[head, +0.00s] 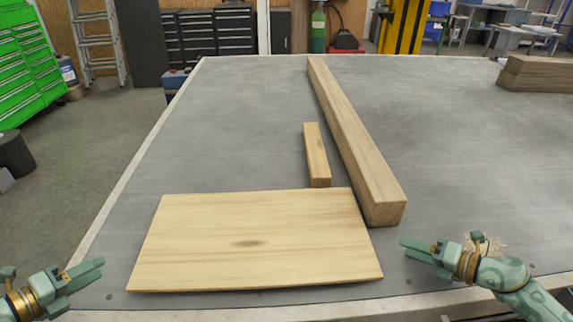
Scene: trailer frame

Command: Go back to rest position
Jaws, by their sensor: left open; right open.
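My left gripper (85,271) is at the lower left, open and empty, beside the left end of a flat wooden board and apart from it. My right gripper (418,251) is at the lower right, open and empty, a little right of the board's right edge and near the end of a long beam. The board (245,225) lies flat near the front of the grey table (440,125). The long wooden beam (355,140) runs away toward the back. A short wooden block (316,157) lies between the board and the beam.
A stack of timber (537,74) lies at the table's back right. A small light pile (484,245), perhaps shavings, is behind my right gripper. A green tool cabinet (25,62) and a ladder (97,45) stand beyond the left edge. The table's middle right is clear.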

